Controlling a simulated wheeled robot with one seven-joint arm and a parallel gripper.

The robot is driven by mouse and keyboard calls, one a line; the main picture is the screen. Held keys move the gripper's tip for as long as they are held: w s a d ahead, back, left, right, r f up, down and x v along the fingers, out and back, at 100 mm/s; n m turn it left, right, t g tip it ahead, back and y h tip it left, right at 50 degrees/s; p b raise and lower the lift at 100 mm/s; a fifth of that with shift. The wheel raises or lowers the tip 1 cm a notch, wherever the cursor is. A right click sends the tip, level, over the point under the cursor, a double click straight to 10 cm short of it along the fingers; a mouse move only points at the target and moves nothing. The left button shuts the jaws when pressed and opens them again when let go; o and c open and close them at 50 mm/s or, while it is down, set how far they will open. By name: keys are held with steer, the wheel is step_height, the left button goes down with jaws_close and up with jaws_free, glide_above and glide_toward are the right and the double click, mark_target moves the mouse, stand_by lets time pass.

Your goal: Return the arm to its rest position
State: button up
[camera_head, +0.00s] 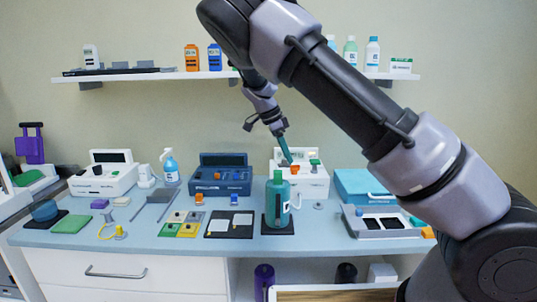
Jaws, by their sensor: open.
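My arm rises from the lower right, crosses the picture and bends down at the top. My gripper (286,155) hangs over the back of the counter, in front of the white device (317,184) with orange and green parts on top. Its jaws are open. A narrow teal piece points down at its end; I cannot tell whether it is a finger. The teal bottle (277,203) stands upright on a dark mat below and in front of the gripper, apart from it.
The blue counter (140,238) holds a white device (103,180), a dark blue device (221,180), a spray bottle (171,168), a teal case (362,185), a grey tray (382,232) and small coloured pads. A wall shelf (150,76) carries bottles behind my arm. Open air lies left of the arm.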

steer(key=s+d+r+n+y, duration=0.5)
steer(key=s+d+r+y, duration=0.3)
steer(key=s+d+r, duration=0.5)
steer(key=s+d+r+n+t, duration=0.3)
steer(key=s+r, duration=0.1)
steer(key=s, duration=0.3)
steer(key=s+d+r+n+t+h, duration=0.1)
steer(key=s+d+r+n+t, duration=0.2)
steer(key=s, duration=0.4)
steer(key=shift+s+r+n+h, duration=0.3)
steer(key=shift+r+n, duration=0.2)
steer(key=shift+r, duration=0.25)
steer(key=shift+w, duration=0.2)
